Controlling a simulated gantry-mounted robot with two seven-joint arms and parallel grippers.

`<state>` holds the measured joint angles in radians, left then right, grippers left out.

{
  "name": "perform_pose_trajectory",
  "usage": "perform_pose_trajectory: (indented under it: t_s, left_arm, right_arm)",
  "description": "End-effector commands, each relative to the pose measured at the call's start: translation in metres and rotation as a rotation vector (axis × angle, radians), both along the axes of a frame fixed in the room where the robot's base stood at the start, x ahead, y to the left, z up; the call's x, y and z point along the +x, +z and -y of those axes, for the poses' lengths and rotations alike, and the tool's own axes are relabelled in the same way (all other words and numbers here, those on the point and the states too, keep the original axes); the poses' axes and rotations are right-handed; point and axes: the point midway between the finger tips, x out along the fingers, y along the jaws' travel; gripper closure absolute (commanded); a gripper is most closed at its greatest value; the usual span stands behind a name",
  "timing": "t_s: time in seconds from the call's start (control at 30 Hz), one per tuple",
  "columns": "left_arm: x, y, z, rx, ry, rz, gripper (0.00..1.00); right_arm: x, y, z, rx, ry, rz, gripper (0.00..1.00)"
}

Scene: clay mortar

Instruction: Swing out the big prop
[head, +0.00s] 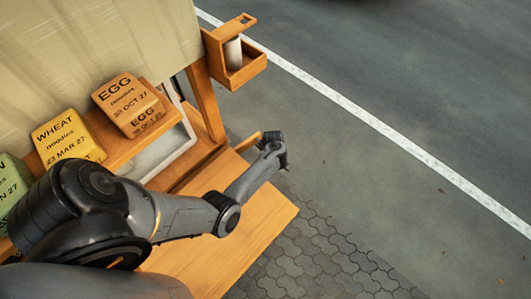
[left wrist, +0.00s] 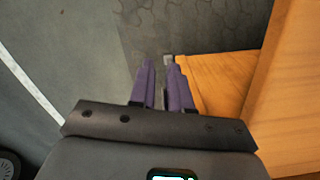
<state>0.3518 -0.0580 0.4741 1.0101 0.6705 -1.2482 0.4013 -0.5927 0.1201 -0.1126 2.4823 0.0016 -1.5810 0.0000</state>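The big prop cannot be picked out with certainty. A narrow wooden piece (head: 247,142) stands at the far edge of the wooden counter, just left of my left gripper (head: 278,153) in the head view, partly hidden by my arm. In the left wrist view my left gripper (left wrist: 162,80) has its two purple fingers a little apart with nothing seen between them. A wooden board (left wrist: 220,75) with a small grey metal piece (left wrist: 168,60) at its corner lies just beyond and right of the fingertips. Contact cannot be told. My right gripper is not in view.
The wooden counter (head: 270,215) lies below my arm. Noodle packs (head: 128,103) stand on a shelf at the left. A wooden box (head: 245,67) holding a white cylinder hangs on the post above. Open paving and road (head: 370,200) lie to the right.

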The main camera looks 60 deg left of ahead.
Motion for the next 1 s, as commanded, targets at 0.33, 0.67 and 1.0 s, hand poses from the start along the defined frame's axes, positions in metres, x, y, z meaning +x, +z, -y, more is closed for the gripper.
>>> perform_pose_trajectory:
  t_s: [0.33,0.67,1.0]
  left_arm:
    - [0.001,0.002,-0.008,0.011,0.009,0.007,0.60]
    - [0.001,0.024,-0.010,0.014,0.011,0.007,0.60]
    - [0.001,0.082,-0.011,0.014,0.010,0.007,0.60]
  right_arm:
    - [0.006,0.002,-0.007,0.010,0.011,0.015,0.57]
    - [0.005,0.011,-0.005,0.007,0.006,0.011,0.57]
    - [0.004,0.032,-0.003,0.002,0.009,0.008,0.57]
